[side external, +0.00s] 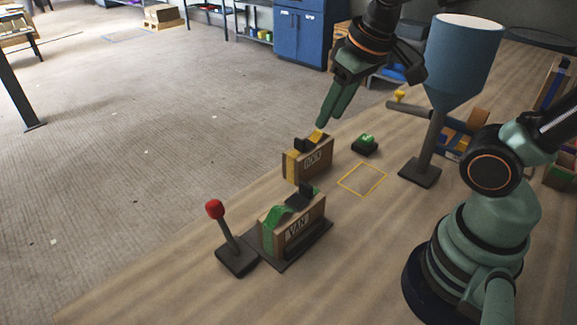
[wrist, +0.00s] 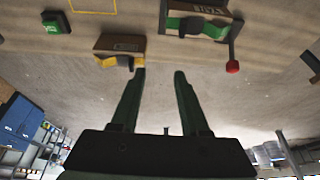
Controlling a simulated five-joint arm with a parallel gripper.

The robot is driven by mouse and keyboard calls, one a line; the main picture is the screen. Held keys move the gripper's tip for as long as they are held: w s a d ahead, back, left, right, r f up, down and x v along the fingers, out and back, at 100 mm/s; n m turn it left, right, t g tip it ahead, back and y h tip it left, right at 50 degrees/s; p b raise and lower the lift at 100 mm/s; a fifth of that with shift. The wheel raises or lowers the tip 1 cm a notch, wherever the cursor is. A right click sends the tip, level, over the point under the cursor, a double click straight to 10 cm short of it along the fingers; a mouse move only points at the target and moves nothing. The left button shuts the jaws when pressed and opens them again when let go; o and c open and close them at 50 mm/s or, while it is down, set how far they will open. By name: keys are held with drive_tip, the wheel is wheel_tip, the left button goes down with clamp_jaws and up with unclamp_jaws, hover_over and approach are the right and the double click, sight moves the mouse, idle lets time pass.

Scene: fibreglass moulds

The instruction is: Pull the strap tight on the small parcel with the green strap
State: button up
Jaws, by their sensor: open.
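The small parcel with the green strap (side external: 297,228) stands on a dark base plate (side external: 310,248) near the front of the bench. Its green strap (side external: 277,216) humps up over the top, beside a dark buckle (side external: 306,191). In the wrist view this parcel (wrist: 208,10) is at the top, right of centre. My gripper (side external: 330,118) is open and empty, above and behind a second parcel with a yellow strap (side external: 318,157), away from the green-strapped one. In the wrist view my gripper (wrist: 159,72) shows two spread fingers with nothing between them.
A lever with a red knob (side external: 214,209) stands left of the green-strapped parcel. A green button (side external: 366,141), a yellow square outline (side external: 347,186) and a blue funnel on a stand (side external: 463,55) are to the right. Bare bench lies at the front left.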

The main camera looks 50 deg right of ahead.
sight(306, 184)
drive_tip(key=a+f+g, duration=0.1)
drive_tip(key=f, duration=0.3)
drive_tip(key=w+a+f+g, duration=0.1)
drive_tip(key=a+f, duration=0.1)
drive_tip(key=f, duration=0.3)
drive_tip(key=a+f+g, duration=0.1)
drive_tip(key=f+g, duration=0.1)
drive_tip(key=f, duration=0.3)
drive_tip(key=shift+w+a+f, duration=0.2)
drive_tip(key=shift+w+a, duration=0.1)
clamp_jaws()
idle(1.2)
